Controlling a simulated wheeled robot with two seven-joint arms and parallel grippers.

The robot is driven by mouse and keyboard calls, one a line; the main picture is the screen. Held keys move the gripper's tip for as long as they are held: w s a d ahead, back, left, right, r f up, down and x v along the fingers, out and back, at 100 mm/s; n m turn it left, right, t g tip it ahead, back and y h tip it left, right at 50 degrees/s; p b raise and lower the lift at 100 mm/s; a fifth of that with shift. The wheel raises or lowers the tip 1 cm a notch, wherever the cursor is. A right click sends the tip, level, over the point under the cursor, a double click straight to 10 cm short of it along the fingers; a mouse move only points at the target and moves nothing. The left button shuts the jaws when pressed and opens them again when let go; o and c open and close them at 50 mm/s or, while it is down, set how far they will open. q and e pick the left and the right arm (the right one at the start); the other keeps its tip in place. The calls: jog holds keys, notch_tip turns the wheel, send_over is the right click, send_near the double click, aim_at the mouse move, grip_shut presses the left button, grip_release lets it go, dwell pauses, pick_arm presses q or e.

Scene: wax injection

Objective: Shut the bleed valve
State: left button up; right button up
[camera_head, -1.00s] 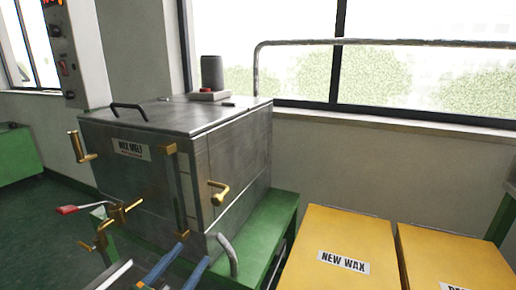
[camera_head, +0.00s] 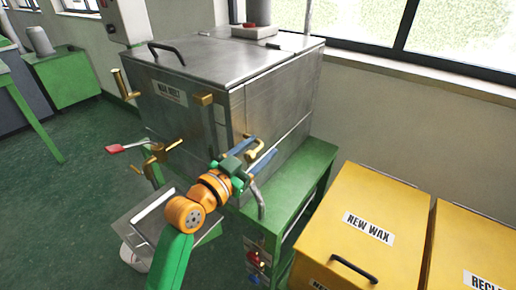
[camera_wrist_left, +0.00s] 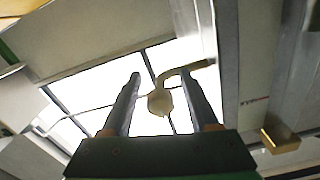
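The wax melter is a grey metal box (camera_head: 195,125) on a green stand. A brass lever handle (camera_head: 254,150), seemingly the bleed valve though no label shows, sticks out near its right front corner. My left gripper (camera_head: 256,152) is open at this handle, its two blue fingers on either side. In the left wrist view, the brass handle (camera_wrist_left: 160,101) appears between the spread fingers of my left gripper (camera_wrist_left: 164,78); I cannot tell if they touch it. Another brass valve with a red-tipped lever (camera_head: 116,148) is lower left. My right gripper is not in view.
A bent grey pipe (camera_head: 259,203) hangs just below the handle. A metal tray (camera_head: 146,222) is at lower left, beside my left arm. Green floor is free at left.

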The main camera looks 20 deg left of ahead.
pick_arm(q)
grip_shut()
jog(key=n+p, duration=0.3)
jog(key=shift+r, duration=0.25)
jog(key=n+p, duration=0.3)
jog(key=n, duration=0.2)
jog(key=shift+n, duration=0.3)
jog(key=n+p, duration=0.2)
jog(key=n, duration=0.2)
jog(key=shift+n, duration=0.3)
jog(key=n+p, duration=0.1)
jog(key=n, duration=0.3)
jog(key=shift+f+n+p, duration=0.1)
jog(key=shift+n+p, duration=0.2)
jog(key=shift+p, duration=0.1)
